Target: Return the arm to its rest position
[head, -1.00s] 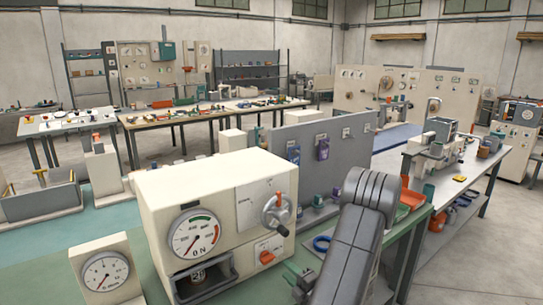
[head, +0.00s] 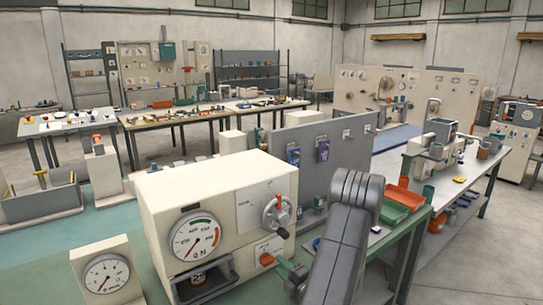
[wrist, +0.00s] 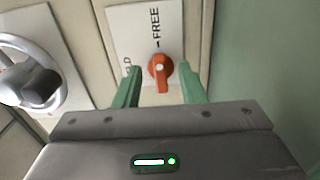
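My gripper (wrist: 160,72) is open in the wrist view, its two green fingers apart on either side of an orange switch knob (wrist: 160,68). I see a gap on both sides of the knob and no clear contact. The knob sits on a white plate (wrist: 145,22) marked FREE, with a second label partly hidden by a finger. In the head view my gripper (head: 287,270) is at the front of the cream machine (head: 215,195), just right of the knob (head: 267,259). My grey arm link (head: 340,240) rises at the lower right and hides part of the bench.
A handwheel (head: 276,216) projects from the machine above the knob; it also shows in the wrist view (wrist: 40,85). A small dial gauge (head: 105,277) stands at left. A grey panel (head: 345,150) stands behind, and red and green trays (head: 402,198) lie right of my arm.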

